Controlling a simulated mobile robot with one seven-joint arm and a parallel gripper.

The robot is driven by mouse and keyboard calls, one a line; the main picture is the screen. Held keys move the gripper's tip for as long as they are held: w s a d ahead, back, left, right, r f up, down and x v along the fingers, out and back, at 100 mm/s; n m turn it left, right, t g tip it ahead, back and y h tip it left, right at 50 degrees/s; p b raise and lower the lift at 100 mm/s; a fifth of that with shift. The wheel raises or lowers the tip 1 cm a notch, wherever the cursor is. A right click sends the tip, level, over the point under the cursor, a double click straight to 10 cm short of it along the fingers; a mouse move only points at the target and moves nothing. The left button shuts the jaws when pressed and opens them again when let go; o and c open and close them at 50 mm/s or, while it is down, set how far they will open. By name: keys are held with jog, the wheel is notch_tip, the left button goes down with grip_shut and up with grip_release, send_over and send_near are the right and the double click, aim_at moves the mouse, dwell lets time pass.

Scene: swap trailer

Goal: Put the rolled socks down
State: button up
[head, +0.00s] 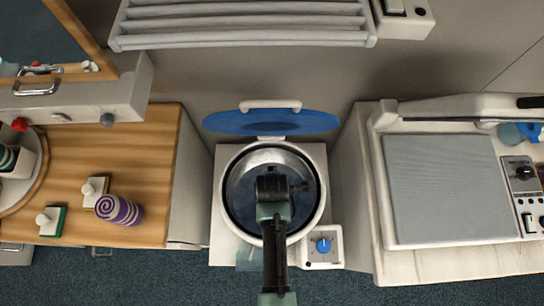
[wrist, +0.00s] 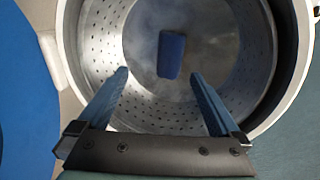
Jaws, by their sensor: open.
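My gripper (wrist: 158,76) is open, its two fingers wide apart with nothing between them. In the head view my gripper (head: 272,186) is over the mouth of a round metal drum (head: 230,165). In the wrist view a small dark blue soft-looking bundle (wrist: 171,55) lies on the floor of the perforated drum (wrist: 108,40), beyond the fingertips and apart from them. I cannot tell for sure whether it is the rolled socks. The arm hides it in the head view. A purple and white spiral roll (head: 120,210) lies on the wooden counter at the left.
The drum's blue lid (head: 270,122) stands open behind it. A blue knob (head: 323,245) is at its front right. Two small blocks with white knobs (head: 95,190) (head: 50,221) sit near the purple roll. A grey-topped unit (head: 448,187) stands right. The wooden counter's right part is clear.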

jog(key=w+p+v, duration=0.1)
jog(key=p+v, duration=0.6)
jog(key=shift+w+r, duration=0.15)
jog(key=shift+w, duration=0.2)
